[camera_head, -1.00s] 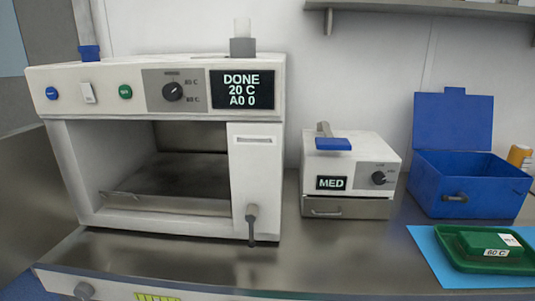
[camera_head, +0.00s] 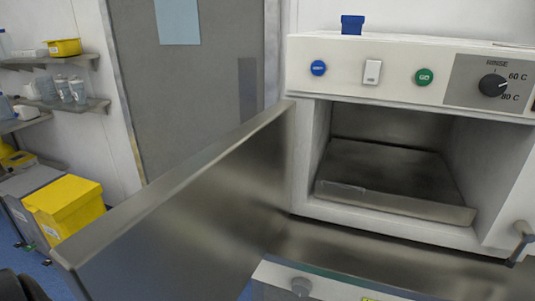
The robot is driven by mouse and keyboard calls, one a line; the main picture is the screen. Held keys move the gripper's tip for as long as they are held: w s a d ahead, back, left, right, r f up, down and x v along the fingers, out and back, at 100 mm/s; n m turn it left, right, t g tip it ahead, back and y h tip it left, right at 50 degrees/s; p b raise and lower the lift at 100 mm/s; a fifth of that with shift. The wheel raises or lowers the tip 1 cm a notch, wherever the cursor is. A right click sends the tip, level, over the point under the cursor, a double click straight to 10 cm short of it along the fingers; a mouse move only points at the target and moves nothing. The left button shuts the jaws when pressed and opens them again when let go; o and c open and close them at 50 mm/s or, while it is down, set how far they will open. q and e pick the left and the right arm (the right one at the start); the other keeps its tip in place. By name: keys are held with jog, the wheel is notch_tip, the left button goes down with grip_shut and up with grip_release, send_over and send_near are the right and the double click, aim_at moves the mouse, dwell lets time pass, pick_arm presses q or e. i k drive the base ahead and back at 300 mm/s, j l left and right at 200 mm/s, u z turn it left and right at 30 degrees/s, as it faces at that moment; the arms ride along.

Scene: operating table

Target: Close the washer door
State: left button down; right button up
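The washer (camera_head: 385,60) is a white box at the right of the head view, with its front opening uncovered. Its metal door (camera_head: 185,215) stands wide open, swung out from the left side of the opening toward me. Inside the chamber lies a dark metal tray (camera_head: 385,178). A handle (camera_head: 520,240) shows at the right edge of the washer front. Neither of my grippers is in view.
A metal counter (camera_head: 390,262) runs in front of the washer. A yellow bin (camera_head: 65,208) stands on the floor at left. Wall shelves (camera_head: 60,105) hold bottles. A grey door (camera_head: 190,90) stands behind the washer door.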

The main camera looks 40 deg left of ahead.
aim_at(201, 231)
jog(key=k+j, duration=0.1)
jog(key=j, duration=0.4)
jog(key=k+j, duration=0.1)
jog(key=j, duration=0.4)
jog(key=k+j, duration=0.1)
jog(key=j, duration=0.4)
jog(key=k, duration=0.3)
jog(key=l, duration=0.45)
jog(key=k+z, duration=0.05)
